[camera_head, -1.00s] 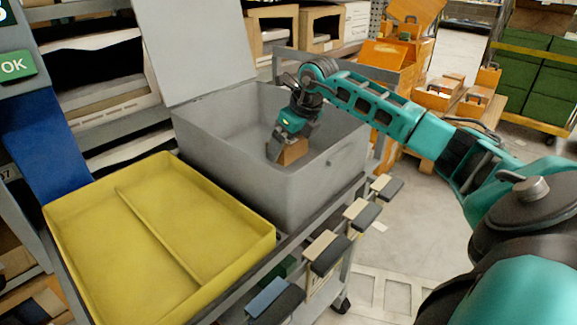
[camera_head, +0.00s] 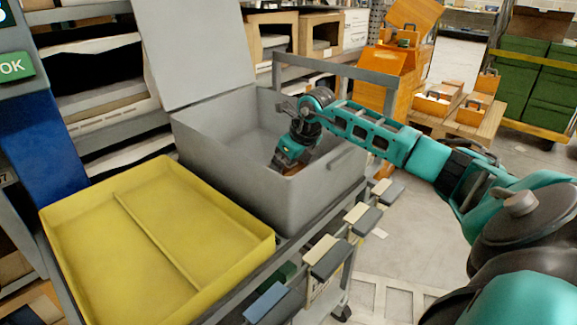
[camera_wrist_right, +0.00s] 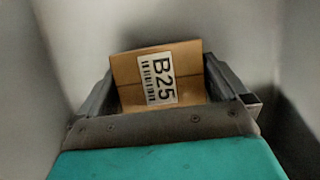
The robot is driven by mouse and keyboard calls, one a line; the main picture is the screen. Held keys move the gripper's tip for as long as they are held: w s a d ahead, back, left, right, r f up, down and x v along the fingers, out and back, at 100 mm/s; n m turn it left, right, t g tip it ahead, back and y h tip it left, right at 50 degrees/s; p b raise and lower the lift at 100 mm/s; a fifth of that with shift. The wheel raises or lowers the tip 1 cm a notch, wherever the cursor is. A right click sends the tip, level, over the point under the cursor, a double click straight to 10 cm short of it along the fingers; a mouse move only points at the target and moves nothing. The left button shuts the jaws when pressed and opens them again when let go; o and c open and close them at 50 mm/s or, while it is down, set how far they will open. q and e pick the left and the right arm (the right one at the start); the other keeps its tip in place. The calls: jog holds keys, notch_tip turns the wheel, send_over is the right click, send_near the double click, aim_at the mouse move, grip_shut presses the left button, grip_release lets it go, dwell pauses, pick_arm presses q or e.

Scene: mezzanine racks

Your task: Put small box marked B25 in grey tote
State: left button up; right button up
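The small cardboard box marked B25 (camera_wrist_right: 190,75) shows its white label in the right wrist view, between the fingers of my right gripper (camera_wrist_right: 165,95). The gripper appears shut on it. In the head view my right gripper (camera_head: 288,162) reaches down inside the open grey tote (camera_head: 300,205); only a little brown of the box shows below it, and the tote's front wall hides the rest. Whether the box touches the tote floor cannot be told. The tote's lid (camera_head: 195,45) stands raised at the back. My left gripper is not in view.
A yellow divided tray (camera_head: 155,240), empty, stands left of the tote on the same cart. Orange boxes (camera_head: 460,100) and green crates (camera_head: 530,80) stand at the back right. Shelves are behind.

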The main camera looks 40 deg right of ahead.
jog(key=shift+r, duration=0.2)
jog(key=p+v, duration=0.2)
jog(key=v, duration=1)
jog(key=shift+w+p, duration=0.1)
jog(key=shift+p, duration=0.2)
